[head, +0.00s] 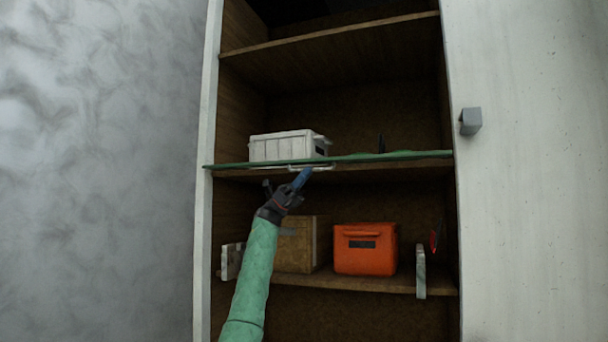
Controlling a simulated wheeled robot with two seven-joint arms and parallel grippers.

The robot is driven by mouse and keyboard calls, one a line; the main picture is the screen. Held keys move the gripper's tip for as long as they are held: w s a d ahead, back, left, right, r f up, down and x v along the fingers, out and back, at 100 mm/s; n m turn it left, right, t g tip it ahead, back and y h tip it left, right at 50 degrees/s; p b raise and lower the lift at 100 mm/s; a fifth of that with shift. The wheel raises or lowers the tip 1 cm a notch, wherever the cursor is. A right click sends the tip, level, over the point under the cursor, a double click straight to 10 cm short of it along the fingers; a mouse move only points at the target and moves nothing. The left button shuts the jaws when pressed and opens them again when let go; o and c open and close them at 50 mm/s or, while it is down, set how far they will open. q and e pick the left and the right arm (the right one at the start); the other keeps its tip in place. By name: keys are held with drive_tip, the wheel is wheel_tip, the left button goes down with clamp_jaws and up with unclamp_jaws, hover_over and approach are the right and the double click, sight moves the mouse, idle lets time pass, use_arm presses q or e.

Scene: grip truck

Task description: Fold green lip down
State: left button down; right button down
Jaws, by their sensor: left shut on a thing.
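The green lip (400,156) runs along the front edge of the middle shelf and shows as a thin, nearly edge-on strip. A pale metal handle (324,168) sits on it left of centre. My left gripper (301,178), with blue fingertips, reaches up from below and is shut at the handle, its fingers covering part of it. My right gripper is not in view.
A white crate (280,147) stands on the middle shelf behind the lip. Below are an orange case (365,249), a brown box (296,245) and two pale brackets at the shelf front. A white door (530,170) is on the right.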

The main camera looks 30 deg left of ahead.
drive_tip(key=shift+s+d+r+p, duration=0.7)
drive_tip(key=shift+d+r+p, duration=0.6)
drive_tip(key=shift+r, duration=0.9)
use_arm(q)
drive_tip(key=m+g+y+p, duration=0.1)
drive_tip(key=m+g, duration=0.2)
drive_tip(key=w+m+g+y+p, duration=0.1)
drive_tip(key=m+g, duration=0.2)
drive_tip(key=m, duration=0.1)
drive_tip(key=w+f+m+g+y, duration=0.1)
drive_tip(key=m+g, duration=0.2)
drive_tip(key=m, duration=0.1)
drive_tip(key=shift+w+a+p, duration=0.1)
drive_tip(key=shift+a+p, duration=0.1)
drive_tip(key=shift+p, duration=0.2)
drive_tip(key=shift+f+m+g+y, duration=0.15)
drive_tip(key=shift+m+g+y, duration=0.15)
drive_tip(key=shift+m+g, duration=0.1)
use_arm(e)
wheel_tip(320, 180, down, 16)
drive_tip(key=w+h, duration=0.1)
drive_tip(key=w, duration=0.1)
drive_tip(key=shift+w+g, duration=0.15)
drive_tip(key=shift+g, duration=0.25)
use_arm(q)
drive_tip(key=c, duration=1.5)
unclamp_jaws()
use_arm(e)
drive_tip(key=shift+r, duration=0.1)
